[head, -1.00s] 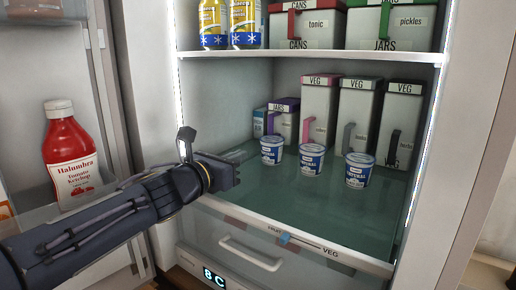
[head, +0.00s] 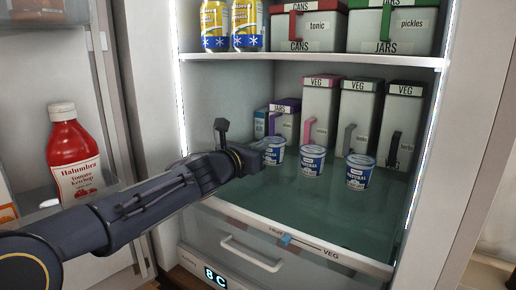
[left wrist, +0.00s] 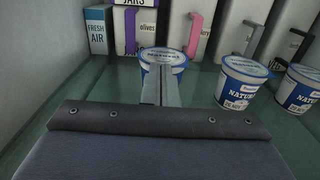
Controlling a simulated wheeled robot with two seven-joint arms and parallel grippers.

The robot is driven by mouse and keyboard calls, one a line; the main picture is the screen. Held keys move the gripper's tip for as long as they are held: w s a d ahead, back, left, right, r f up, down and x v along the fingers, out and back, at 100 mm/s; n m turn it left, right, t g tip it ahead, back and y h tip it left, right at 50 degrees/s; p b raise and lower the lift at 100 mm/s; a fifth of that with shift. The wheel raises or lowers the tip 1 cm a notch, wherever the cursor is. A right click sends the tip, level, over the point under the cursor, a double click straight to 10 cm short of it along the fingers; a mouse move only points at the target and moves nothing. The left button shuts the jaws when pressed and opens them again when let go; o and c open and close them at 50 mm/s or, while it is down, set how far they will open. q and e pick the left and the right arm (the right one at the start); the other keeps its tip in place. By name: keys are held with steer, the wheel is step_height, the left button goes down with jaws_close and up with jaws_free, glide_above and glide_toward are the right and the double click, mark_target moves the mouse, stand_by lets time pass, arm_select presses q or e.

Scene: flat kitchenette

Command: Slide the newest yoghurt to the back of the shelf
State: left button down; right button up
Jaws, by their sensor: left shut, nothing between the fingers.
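Three white-and-blue yoghurt pots stand upright in a row on the glass fridge shelf (head: 290,215): a left pot (head: 274,153), a middle pot (head: 312,160) and a right pot (head: 358,171). I cannot tell which is newest. My left gripper (head: 258,160) is shut and empty, at the near left side of the left pot. In the left wrist view the shut fingers (left wrist: 158,88) point at the left pot (left wrist: 165,57) and cover its lower front; whether they touch it I cannot tell. The middle pot (left wrist: 241,82) and right pot (left wrist: 299,91) stand to the right. My right gripper is not in view.
Behind the pots stand several labelled bins, with a purple-handled jars bin (head: 286,121) and veg bins (head: 319,108). A fresh air box (left wrist: 97,30) stands at back left. A shelf with cans (head: 214,24) is above. The fridge door with ketchup (head: 72,150) is left.

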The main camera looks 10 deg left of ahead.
mark_target(277, 138)
arm_select(q)
steer(key=p+x, duration=0.1)
steer(key=x, duration=0.6)
steer(key=shift+w+d, duration=0.1)
steer(key=shift+w, duration=0.25)
